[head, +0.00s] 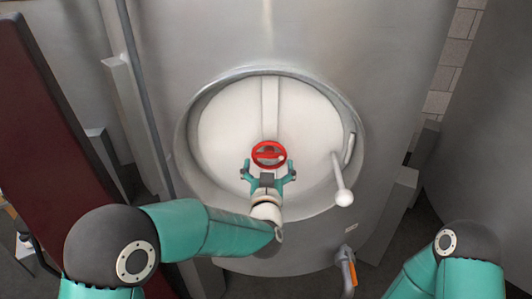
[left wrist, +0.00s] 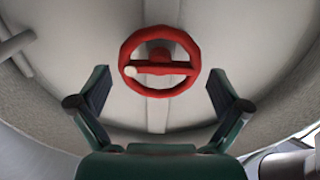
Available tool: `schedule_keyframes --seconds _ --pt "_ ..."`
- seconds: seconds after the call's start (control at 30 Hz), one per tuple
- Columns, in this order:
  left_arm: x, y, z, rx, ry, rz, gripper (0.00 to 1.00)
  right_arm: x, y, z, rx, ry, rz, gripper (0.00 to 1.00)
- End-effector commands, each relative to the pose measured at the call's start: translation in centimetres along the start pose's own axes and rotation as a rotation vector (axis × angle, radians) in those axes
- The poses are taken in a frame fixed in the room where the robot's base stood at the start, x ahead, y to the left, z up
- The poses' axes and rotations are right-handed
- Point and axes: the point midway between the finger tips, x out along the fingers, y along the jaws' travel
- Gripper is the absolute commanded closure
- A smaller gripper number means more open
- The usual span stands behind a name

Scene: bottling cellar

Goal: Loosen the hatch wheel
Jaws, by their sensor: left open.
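The red hatch wheel (head: 269,155) sits at the middle of the round pale hatch (head: 225,135) on the steel tank. It has a crossbar and a small pale knob. In the left wrist view the wheel (left wrist: 160,38) is ahead of the fingers, upper middle. My left gripper (head: 268,170) is open in front of the wheel's lower part in the head view. I see no contact with the wheel. My right arm shows at the lower right, but its gripper is out of view.
A lever with a white ball end (head: 343,196) hangs at the hatch's right edge. A tap with an orange handle (head: 349,270) is below right. A dark red panel (head: 60,130) stands at the left. The hatch face around the wheel is clear.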

Motion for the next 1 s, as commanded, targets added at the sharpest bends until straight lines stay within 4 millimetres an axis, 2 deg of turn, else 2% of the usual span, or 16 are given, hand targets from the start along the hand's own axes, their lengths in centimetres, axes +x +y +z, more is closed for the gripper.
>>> schedule_keyframes --seconds 0.1,0.23,0.63,0.67,0.93,0.97,1.0 --pt "1.9 0.0 0.0 0.000 0.000 -0.001 0.00 -0.5 -0.2 0.0 0.000 0.000 0.000 0.60" --pt "3.2 0.0 0.0 0.000 -0.001 0.000 0.00 -0.7 -0.2 0.0 0.000 0.000 0.000 0.60" --pt "3.9 0.0 0.1 0.000 -0.001 0.002 0.00 -0.7 -0.3 0.0 0.000 0.000 0.000 0.60" --pt "3.9 0.1 0.1 0.000 -0.001 0.002 0.02 -0.7 -0.3 0.0 0.000 0.000 0.000 0.60" --pt "3.9 0.1 0.1 0.000 -0.001 0.002 0.47 -0.7 -0.3 0.0 0.000 0.000 0.000 0.60" --pt "3.9 -1.4 0.0 0.000 -0.001 -0.002 0.48 -0.8 -0.2 -0.1 0.003 0.002 0.000 0.60" --pt "3.9 -0.8 0.0 -0.002 0.000 -0.001 0.48 -0.7 -0.2 0.0 0.001 0.000 0.000 0.60"
